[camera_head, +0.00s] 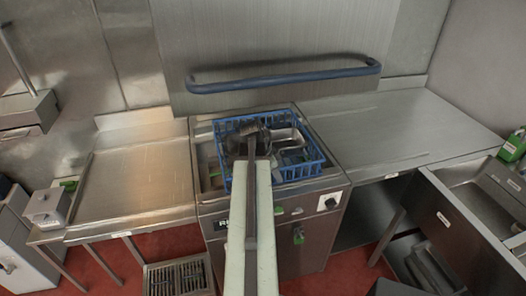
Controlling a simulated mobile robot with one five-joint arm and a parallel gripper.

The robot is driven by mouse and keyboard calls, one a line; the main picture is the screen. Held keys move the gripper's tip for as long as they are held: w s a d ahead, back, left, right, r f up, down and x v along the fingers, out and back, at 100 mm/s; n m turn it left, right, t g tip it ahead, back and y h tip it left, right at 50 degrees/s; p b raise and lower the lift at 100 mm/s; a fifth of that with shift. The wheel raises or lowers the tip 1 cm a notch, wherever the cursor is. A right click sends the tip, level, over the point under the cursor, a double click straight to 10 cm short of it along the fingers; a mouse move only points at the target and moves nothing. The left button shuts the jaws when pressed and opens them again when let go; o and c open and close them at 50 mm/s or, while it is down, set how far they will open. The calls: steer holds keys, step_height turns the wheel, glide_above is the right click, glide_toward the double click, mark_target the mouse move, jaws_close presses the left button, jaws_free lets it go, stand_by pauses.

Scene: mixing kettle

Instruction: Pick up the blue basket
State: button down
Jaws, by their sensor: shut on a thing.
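The blue basket (309,139) is an open plastic lattice crate on top of the steel unit in the middle of the view. It sits slightly turned and holds metal pans or containers (286,137) and some smaller items. My arm reaches up from the bottom of the view, and my gripper (251,130) is over the left front part of the basket. My gripper is shut on the basket, but the fingertips and exact contact are hard to make out. The arm hides part of the basket's front wall.
A steel unit (325,180) with front knobs stands under the basket. Clear steel counters lie left (140,175) and right (390,128). A blue bar handle (285,79) crosses the steel panel behind. A sink (475,210) is at far right.

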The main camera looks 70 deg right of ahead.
stand_by(0.4)
step_height(320, 180, up, 4)
steer(key=p, duration=0.3)
steer(key=shift+f+p, duration=0.2)
steer(key=shift+p, duration=0.15)
steer(key=w+a, duration=1.1)
steer(key=w, duration=0.2)
steer(key=w+a, duration=1.1)
steer(key=w, duration=0.3)
steer(key=w+a, duration=1.1)
steer(key=w, duration=0.3)
steer(key=shift+w+a, duration=0.1)
steer(key=shift+a, duration=0.15)
steer(key=shift+w+a, duration=0.65)
steer(key=shift+w, duration=0.2)
steer(key=shift+w+a, duration=0.65)
steer(key=shift+w, duration=0.2)
steer(key=c, duration=0.9)
jaws_free()
steer(key=shift+s+a+f, duration=0.1)
steer(key=p+v, duration=0.6)
steer(key=v, duration=0.1)
